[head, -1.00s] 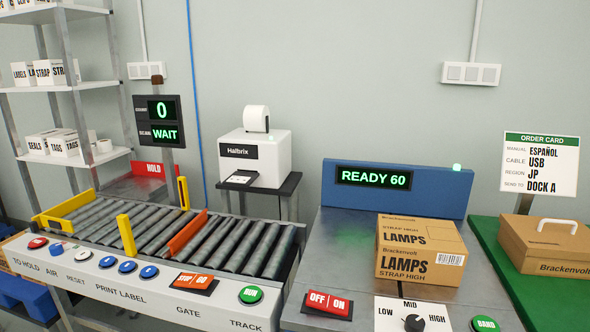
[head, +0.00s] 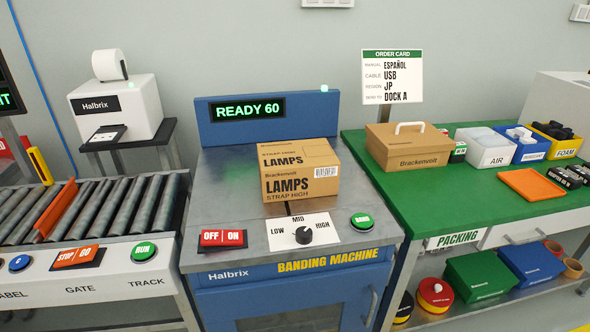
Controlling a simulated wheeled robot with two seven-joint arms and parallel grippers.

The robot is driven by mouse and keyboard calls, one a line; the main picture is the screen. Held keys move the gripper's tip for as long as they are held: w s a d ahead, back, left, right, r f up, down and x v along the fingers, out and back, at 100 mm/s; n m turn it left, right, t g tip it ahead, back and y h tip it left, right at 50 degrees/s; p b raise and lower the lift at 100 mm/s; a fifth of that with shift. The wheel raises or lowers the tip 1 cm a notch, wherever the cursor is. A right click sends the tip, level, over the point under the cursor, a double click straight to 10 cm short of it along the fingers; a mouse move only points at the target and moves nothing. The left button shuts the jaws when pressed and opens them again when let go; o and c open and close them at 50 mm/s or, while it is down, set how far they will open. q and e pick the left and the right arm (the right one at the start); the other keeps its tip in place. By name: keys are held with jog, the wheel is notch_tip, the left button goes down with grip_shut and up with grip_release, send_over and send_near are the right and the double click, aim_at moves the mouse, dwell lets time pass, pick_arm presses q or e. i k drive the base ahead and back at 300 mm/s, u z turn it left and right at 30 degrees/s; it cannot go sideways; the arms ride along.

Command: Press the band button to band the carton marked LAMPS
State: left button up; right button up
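The carton marked LAMPS (head: 300,185) stands on the steel top of the banding machine (head: 230,185). Its print also reads STRAP HIGH. The green band button (head: 361,221) is at the right front of the machine top. The strap dial (head: 304,235) sits on a white plate with LOW, MID and HIGH; its exact setting is hard to read. The OFF/ON switch (head: 222,239) is red, at the left front. The display (head: 249,109) reads READY 60 in green, and a small green lamp is lit above it. Neither gripper shows.
A green packing bench (head: 400,190) on the right holds a Brackenvolt case (head: 408,148), bins and an orange tray (head: 532,184). An order card (head: 391,77) stands behind. The roller conveyor (head: 100,210) and label printer (head: 115,105) are on the left.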

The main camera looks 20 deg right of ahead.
aim_at(361, 220)
jog(key=z, duration=1.25)
